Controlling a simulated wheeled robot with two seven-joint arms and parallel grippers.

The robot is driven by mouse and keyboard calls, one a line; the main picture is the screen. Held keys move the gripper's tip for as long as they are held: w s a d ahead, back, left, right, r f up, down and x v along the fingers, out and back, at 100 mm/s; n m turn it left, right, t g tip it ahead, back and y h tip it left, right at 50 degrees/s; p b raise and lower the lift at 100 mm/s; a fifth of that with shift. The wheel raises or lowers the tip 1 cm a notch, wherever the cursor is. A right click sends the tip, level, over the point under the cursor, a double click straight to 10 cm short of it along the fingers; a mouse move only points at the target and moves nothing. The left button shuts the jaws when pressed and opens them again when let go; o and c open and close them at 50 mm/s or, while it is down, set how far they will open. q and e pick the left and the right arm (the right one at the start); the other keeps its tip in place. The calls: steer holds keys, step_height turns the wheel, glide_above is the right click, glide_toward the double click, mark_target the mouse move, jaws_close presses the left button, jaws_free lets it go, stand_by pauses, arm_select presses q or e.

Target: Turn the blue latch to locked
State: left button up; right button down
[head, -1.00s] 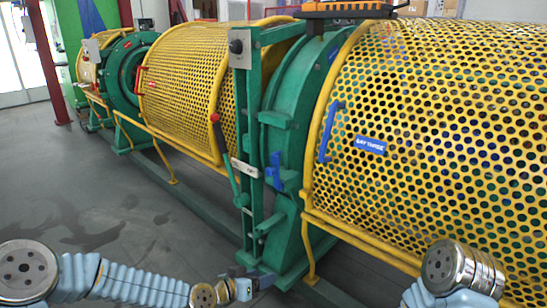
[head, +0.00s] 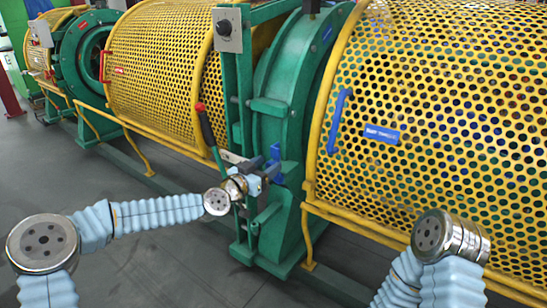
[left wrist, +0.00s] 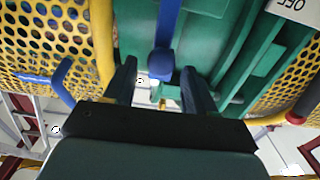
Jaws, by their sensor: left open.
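The blue latch (head: 280,180) sits on the green ring frame, between the two yellow mesh guards. My left gripper (head: 268,164) is at the latch from its left side and hides part of it. In the left wrist view the latch (left wrist: 162,62) shows as a blue bar with a rounded end. It lies between the dark open fingers of my left gripper (left wrist: 160,76), with visible gaps on both sides. I cannot tell how deep the latch is between the fingers. My right gripper is out of view.
A red-tipped lever (head: 206,125) stands just left of my left gripper. A blue handle (head: 339,120) and a blue label plate (head: 381,134) are on the right mesh guard (head: 450,90). A yellow rail (head: 360,233) runs below. Grey floor (head: 130,170) is clear at left.

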mark_target(269, 164)
arm_select(q)
steer(key=x, duration=0.4)
steer(key=shift+p, duration=0.3)
jaws_close()
